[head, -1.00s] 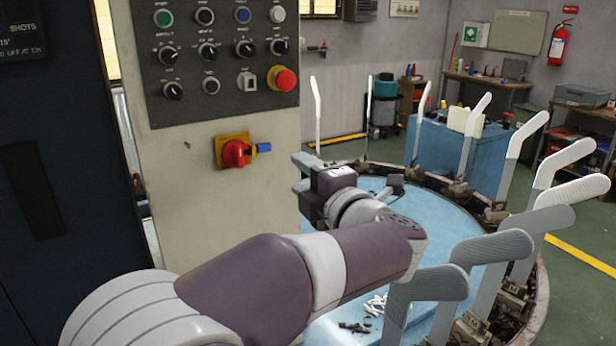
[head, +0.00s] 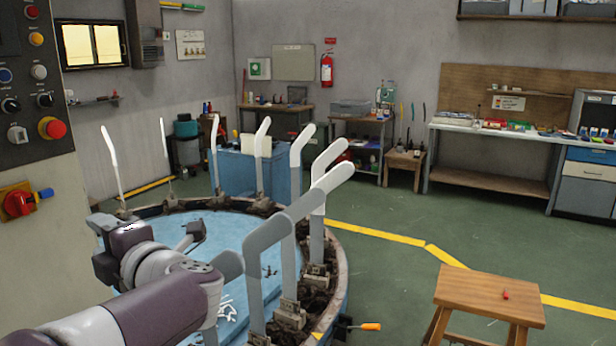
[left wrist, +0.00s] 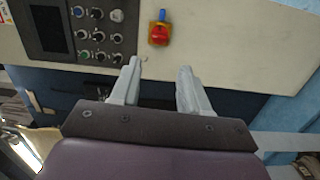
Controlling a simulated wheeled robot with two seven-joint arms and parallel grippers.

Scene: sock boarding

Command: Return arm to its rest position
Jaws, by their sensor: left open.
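My left arm crosses the lower left of the head view, and its gripper (head: 104,226) is beside the machine's cream panel (head: 55,245), over the near-left edge of the round carousel. In the left wrist view my left gripper (left wrist: 158,82) has two pale fingers spread wide with nothing between them. The cream panel with its red rotary switch (left wrist: 159,34) and blue handle lies beyond the fingertips. In the head view the same red switch (head: 18,204) is at the far left, apart from the gripper. My right gripper is not in view.
The round blue-topped carousel (head: 222,217) carries several upright flat leg forms (head: 301,147) around its rim, close to my left arm. A workbench (head: 490,130) stands along the back wall. Green floor between is clear.

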